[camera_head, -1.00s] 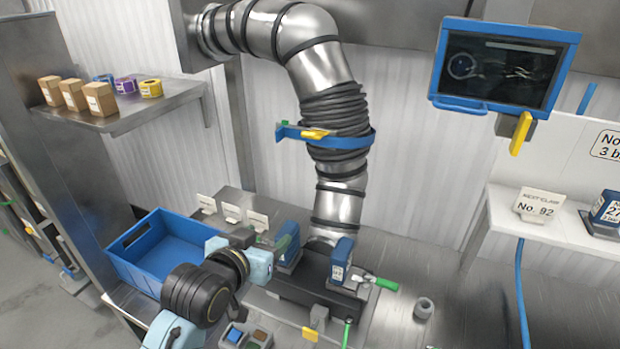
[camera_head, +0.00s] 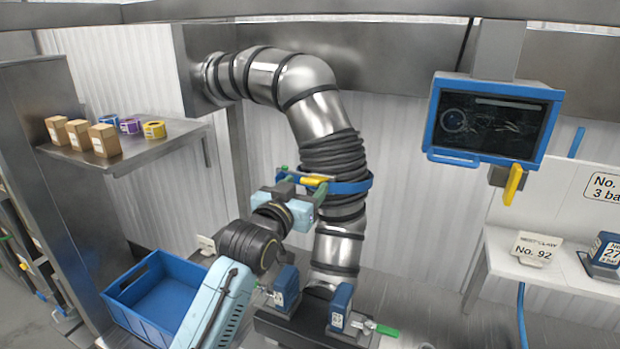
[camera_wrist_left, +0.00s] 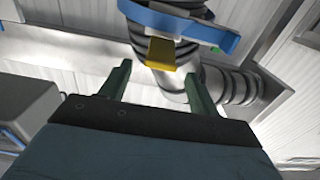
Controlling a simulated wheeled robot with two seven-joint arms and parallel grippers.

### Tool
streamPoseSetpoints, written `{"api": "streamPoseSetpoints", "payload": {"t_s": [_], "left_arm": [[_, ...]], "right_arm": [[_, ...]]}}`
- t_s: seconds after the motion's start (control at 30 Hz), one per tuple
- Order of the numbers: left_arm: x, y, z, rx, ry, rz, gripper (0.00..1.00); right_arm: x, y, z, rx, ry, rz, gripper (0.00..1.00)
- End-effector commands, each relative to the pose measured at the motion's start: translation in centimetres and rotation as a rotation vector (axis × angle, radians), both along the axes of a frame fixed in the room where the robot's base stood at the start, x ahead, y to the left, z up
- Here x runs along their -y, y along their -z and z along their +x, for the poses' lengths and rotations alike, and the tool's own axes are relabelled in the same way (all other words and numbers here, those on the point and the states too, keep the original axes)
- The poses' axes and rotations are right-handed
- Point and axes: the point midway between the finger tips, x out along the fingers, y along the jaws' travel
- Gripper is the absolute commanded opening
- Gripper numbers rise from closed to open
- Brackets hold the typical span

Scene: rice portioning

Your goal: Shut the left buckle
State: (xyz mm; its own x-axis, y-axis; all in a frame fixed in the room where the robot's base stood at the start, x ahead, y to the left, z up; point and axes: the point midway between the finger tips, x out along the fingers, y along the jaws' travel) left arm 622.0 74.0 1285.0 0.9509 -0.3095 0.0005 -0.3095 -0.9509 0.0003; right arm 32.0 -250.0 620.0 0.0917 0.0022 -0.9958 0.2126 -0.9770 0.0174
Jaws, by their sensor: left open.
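A blue band (camera_head: 352,187) wraps the ribbed part of the steel duct, with a yellow buckle lever (camera_head: 314,181) at its left end. The yellow lever (camera_wrist_left: 160,53) also shows in the left wrist view, under the blue band (camera_wrist_left: 205,33). My left gripper (camera_head: 303,179) is raised at this lever, its green fingers apart. In the wrist view the open fingers (camera_wrist_left: 157,70) stand either side of the lever, which appears just ahead of their tips. Contact cannot be told. The gripper partly hides the band's left end. My right gripper is out of view.
The steel duct (camera_head: 336,252) stands close behind my gripper. Below are two blue blocks (camera_head: 340,304) and a green handle (camera_head: 387,331). A blue crate (camera_head: 130,275) is at lower left, a shelf with boxes (camera_head: 130,158) above it. A screen (camera_head: 490,120) hangs at right.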

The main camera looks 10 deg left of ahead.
Motion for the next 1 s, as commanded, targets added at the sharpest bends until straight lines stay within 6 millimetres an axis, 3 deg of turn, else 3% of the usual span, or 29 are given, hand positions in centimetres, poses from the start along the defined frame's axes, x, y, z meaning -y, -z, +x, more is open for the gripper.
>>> {"api": "streamPoseSetpoints", "payload": {"t_s": [0.3,0.7,1.0], "left_arm": [[1.0,0.0,3.1,0.000,0.000,0.000,0.62],[1.1,0.0,3.5,0.000,0.000,0.000,0.62],[1.1,0.0,3.5,0.000,0.000,0.000,0.23]], "right_arm": [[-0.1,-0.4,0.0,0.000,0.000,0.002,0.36],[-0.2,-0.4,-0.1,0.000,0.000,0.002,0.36],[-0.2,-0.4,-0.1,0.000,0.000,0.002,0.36]]}}
